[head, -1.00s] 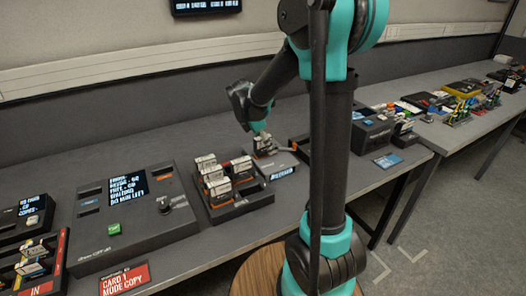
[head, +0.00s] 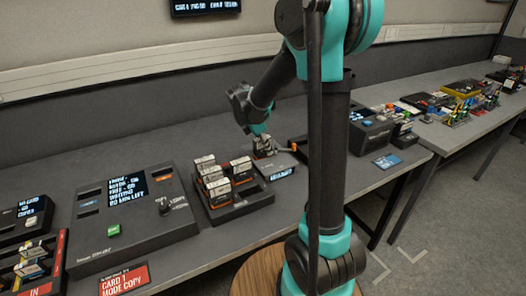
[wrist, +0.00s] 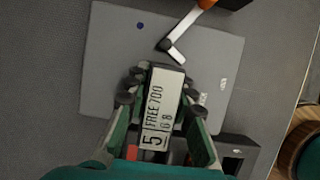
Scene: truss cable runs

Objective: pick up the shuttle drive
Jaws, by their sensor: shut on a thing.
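A drive with a pale label reading "5 FREE 700 GB" (wrist: 162,112) sits between the fingers of my gripper (wrist: 161,82) in the wrist view. The fingers press on its two long sides, and the gripper is shut on it. In the head view my gripper (head: 262,138) is low over the bench, right of the drive rack, with the drive small and partly hidden below it. A grey plate (wrist: 110,60) lies beneath in the wrist view. I cannot tell whether the drive still touches what is under it.
A black rack (head: 240,208) holding several white-labelled drives stands just left of my gripper. Left of it is a dark console (head: 135,240) with a screen. In the wrist view a white lever with an orange end (wrist: 176,50) stands close beyond the drive.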

